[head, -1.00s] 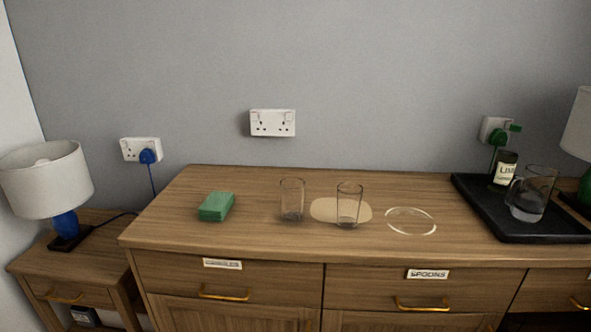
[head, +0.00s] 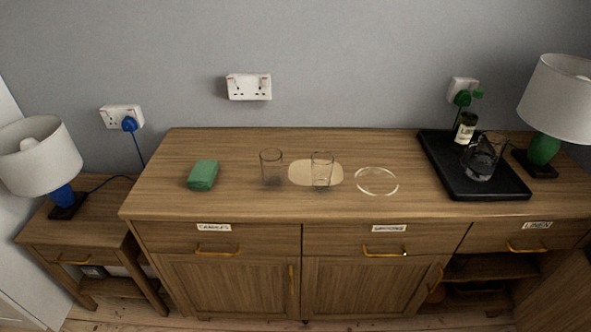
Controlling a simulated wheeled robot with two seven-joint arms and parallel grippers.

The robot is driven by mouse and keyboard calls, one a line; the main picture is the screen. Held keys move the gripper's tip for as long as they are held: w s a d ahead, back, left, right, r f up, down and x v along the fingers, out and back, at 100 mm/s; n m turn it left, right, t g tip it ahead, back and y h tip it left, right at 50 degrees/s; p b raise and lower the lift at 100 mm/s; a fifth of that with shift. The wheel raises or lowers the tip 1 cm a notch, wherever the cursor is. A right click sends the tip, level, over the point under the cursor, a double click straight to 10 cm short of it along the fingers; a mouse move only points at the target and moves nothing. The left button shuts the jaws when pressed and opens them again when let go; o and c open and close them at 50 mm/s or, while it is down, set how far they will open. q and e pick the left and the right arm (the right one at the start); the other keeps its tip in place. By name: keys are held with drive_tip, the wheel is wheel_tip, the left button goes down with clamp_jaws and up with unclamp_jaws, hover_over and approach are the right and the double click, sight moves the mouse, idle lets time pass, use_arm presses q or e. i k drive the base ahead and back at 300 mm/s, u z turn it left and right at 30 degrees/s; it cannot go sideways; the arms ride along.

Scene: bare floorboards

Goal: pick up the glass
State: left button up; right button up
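Two clear drinking glasses stand upright on top of the wooden sideboard (head: 230,206). The left glass (head: 271,168) stands on bare wood. The right glass (head: 321,170) stands at or on a pale oval mat (head: 299,173); I cannot tell exactly how its base sits on it. A clear glass jug (head: 481,160) stands on a black tray (head: 500,190) at the right. Neither of my grippers is in view.
A green block-shaped stack (head: 203,175) lies left of the glasses. A pale ring outline (head: 377,181) is to their right. A small bottle (head: 466,130) stands on the tray. Lamps stand at the left (head: 38,157) and right (head: 557,100). The sideboard's front strip is clear.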

sight(271, 159)
drive_tip(key=i, duration=0.45)
drive_tip(key=u, duration=0.85)
